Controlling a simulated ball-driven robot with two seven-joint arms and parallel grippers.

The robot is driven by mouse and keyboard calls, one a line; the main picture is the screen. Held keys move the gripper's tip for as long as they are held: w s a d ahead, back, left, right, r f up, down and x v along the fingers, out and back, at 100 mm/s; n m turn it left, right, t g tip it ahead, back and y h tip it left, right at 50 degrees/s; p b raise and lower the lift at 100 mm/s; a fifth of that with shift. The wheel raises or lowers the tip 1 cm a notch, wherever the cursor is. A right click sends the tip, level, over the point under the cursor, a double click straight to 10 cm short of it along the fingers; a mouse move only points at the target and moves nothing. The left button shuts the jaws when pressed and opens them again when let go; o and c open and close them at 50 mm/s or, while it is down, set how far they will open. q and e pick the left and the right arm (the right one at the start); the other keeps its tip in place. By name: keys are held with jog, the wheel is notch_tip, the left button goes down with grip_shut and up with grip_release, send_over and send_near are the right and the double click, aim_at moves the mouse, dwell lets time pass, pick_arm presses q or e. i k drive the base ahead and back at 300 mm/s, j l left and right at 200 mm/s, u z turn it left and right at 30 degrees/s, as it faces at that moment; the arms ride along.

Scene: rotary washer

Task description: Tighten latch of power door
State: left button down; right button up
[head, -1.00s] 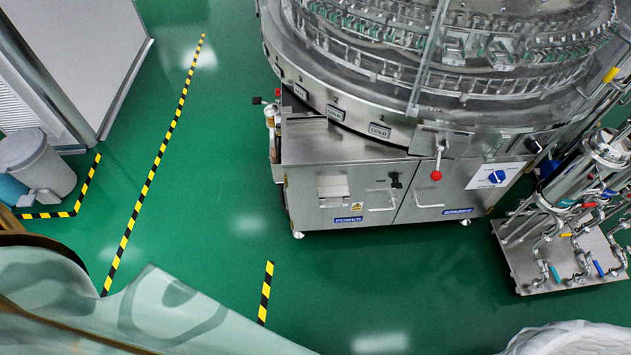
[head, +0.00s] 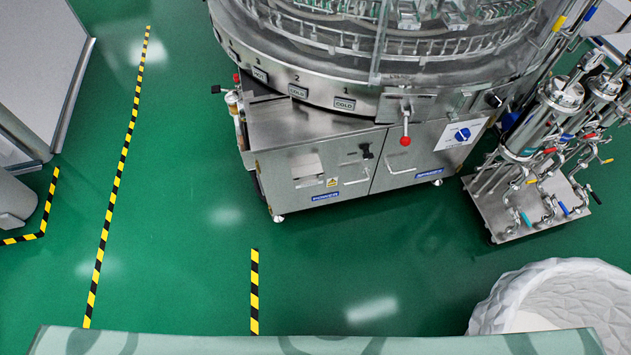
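The power door (head: 313,182) is the left of two metal doors on the front of the rotary washer's base. It looks closed and carries a blue POWER label (head: 325,196) at its lower edge. A black latch (head: 366,151) sits near its upper right corner; whether it is tight is too small to tell. A handle (head: 356,180) is below the latch. Neither of my grippers shows in the head view.
The rotary washer (head: 340,60) stands on green floor. A pipe stand (head: 530,195) is to its right and a white textured basket (head: 555,290) at lower right. Yellow-black floor tape (head: 255,290) marks lines. The floor before the power door is clear.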

aim_at(367, 155)
jog(key=j+z, duration=0.1)
jog(key=z, duration=0.35)
jog(key=i+j+z, duration=0.1)
jog(key=z, duration=0.35)
jog(key=j+z, duration=0.15)
jog(key=z, duration=0.3)
jog(key=j+z, duration=0.15)
jog(key=z, duration=0.3)
